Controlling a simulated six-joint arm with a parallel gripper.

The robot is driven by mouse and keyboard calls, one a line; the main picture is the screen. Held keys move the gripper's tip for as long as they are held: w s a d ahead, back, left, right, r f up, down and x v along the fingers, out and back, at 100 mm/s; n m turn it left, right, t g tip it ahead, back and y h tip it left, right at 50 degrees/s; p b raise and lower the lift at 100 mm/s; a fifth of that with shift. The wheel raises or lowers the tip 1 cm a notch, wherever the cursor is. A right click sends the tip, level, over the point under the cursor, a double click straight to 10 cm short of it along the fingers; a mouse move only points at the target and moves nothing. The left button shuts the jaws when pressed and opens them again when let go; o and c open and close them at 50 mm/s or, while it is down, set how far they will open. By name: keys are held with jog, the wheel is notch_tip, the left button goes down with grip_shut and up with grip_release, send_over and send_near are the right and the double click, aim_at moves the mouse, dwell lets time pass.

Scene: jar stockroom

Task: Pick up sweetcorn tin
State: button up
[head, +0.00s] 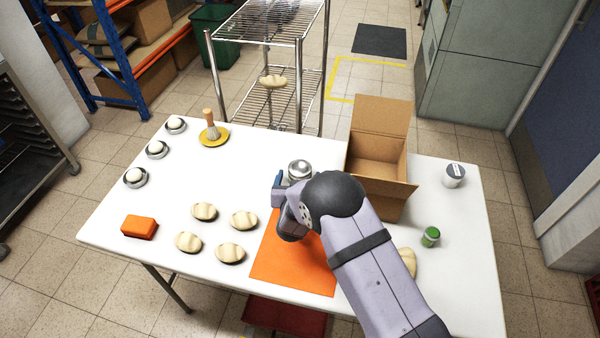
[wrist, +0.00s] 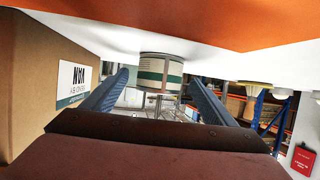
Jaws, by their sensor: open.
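A silver-topped tin (head: 299,168) stands on the white table, just beyond the orange mat and beside the cardboard box. In the wrist view, which looks upside down, the tin (wrist: 161,73) shows a white and green label that I cannot read. My gripper (head: 284,184) is low over the mat's far edge, on the near side of the tin. Its two blue fingers (wrist: 158,80) are spread apart, with the tin ahead between their tips and nothing held. My arm hides part of the mat and the tin's lower part in the head view.
The open cardboard box (head: 377,183) stands close right of the tin. A white jar (head: 454,175) and a green jar (head: 430,237) are farther right. Several pale rolls (head: 243,220), an orange block (head: 139,226) and a brush on a yellow plate (head: 221,140) are left.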

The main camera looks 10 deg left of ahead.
aim_at(300, 172)
jog(key=shift+p+x, duration=0.3)
jog(key=shift+x, duration=1.6)
jog(key=c, duration=1.3)
